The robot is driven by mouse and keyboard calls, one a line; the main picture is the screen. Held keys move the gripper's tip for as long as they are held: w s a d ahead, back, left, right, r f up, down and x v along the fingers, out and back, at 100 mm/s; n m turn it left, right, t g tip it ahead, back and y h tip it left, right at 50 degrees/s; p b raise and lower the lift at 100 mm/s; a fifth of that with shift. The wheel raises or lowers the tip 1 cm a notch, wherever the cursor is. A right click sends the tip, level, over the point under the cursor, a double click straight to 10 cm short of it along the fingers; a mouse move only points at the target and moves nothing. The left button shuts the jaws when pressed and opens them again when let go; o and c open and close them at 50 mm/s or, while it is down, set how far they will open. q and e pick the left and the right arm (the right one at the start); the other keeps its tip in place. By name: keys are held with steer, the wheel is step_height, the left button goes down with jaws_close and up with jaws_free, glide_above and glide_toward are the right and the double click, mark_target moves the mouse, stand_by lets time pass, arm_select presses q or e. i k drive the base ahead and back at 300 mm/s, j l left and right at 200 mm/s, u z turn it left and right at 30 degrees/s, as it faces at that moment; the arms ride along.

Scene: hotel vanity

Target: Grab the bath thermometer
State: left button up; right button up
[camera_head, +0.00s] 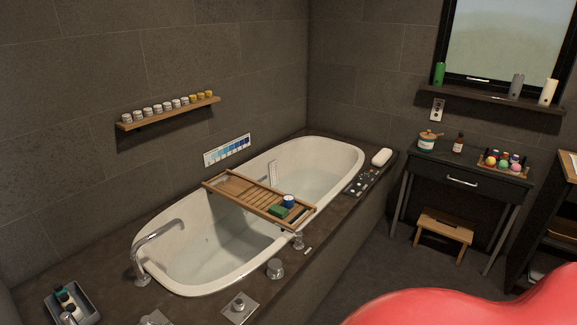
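I cannot make out the bath thermometer for certain. A small, narrow white object (272,173) stands upright at the far side of the wooden bath tray (236,186), by the tub's inner wall. It could be the thermometer, but it is too small to tell. Neither of my grippers is in view.
A chrome tap (157,240) arches over the tub's near end. Knobs (275,268) and a dark mat (363,181) with small items sit on the dark surround. A dark table (460,177) and wooden stool (444,232) stand right. Some floor between is clear.

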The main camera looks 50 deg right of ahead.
mark_target(287, 200)
steer(key=z, duration=1.55)
steer(key=i+l+u, duration=0.3)
steer(key=i+l, duration=0.25)
steer(key=i+l+u, duration=0.1)
steer(key=i+l, duration=0.2)
steer(key=i+l+u, duration=0.15)
steer(key=i+l, duration=0.2)
steer(key=i+l+u, duration=0.15)
steer(key=i+l, duration=0.15)
steer(key=i+l+u, duration=0.15)
steer(key=l, duration=0.3)
steer(key=i+l+u, duration=0.1)
steer(key=i+l, duration=0.25)
steer(key=i+l+u, duration=0.15)
steer(key=l, duration=0.4)
